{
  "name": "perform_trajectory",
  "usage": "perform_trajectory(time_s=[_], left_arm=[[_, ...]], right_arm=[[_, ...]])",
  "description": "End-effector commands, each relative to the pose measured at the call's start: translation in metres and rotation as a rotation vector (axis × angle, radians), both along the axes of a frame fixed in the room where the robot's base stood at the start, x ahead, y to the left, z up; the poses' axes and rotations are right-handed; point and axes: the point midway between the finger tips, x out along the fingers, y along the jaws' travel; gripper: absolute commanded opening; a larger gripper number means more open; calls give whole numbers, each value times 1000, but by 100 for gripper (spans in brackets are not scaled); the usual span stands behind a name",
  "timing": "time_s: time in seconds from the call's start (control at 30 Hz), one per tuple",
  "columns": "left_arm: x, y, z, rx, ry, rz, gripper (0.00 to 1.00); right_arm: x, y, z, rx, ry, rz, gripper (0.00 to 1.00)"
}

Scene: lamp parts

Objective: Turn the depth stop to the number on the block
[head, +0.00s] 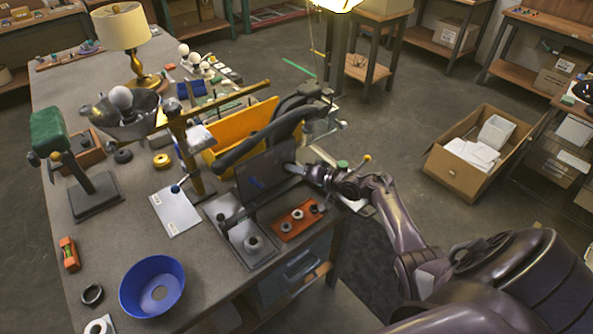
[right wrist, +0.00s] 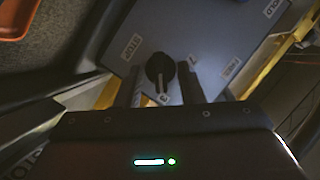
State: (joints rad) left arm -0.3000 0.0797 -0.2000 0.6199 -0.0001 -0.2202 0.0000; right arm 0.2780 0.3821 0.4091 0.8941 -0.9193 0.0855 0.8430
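In the right wrist view a black round knob (right wrist: 160,68) sits on a grey plate (right wrist: 205,30) with white labels. Labels read STOP, 3, 7, FREE and HOLD. The knob's white pointer line faces down toward the 3. My right gripper (right wrist: 160,80) is open, one finger on each side of the knob, with visible gaps between. In the head view my right gripper (head: 295,170) reaches in from the right at the table's edge; the knob is not clear there. My left gripper is not in view.
A yellow bin (head: 240,135) and a brass-coloured arm stand close behind my right gripper. An orange-red tray (head: 298,220) with small round parts lies in front. A blue bowl (head: 152,288) is at the front left. A cardboard box (head: 475,150) stands on the floor at right.

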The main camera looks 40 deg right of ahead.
Motion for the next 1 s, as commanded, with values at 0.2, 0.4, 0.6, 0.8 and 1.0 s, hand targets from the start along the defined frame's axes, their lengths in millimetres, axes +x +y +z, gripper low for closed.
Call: perform_trajectory(time_s=[0.2, 0.4, 0.6, 0.8, 1.0], left_arm=[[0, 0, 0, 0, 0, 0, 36], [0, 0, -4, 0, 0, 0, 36], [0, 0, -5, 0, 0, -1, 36], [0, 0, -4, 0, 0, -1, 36], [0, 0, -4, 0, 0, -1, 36]], right_arm=[[-28, -11, 5, -3, 3, 0, 35], [-56, -23, 13, -2, 2, 0, 35], [-68, -28, 18, -1, 1, 0, 35], [-68, -28, 18, 0, 1, 0, 35], [-68, -28, 18, 0, 1, 0, 35]])
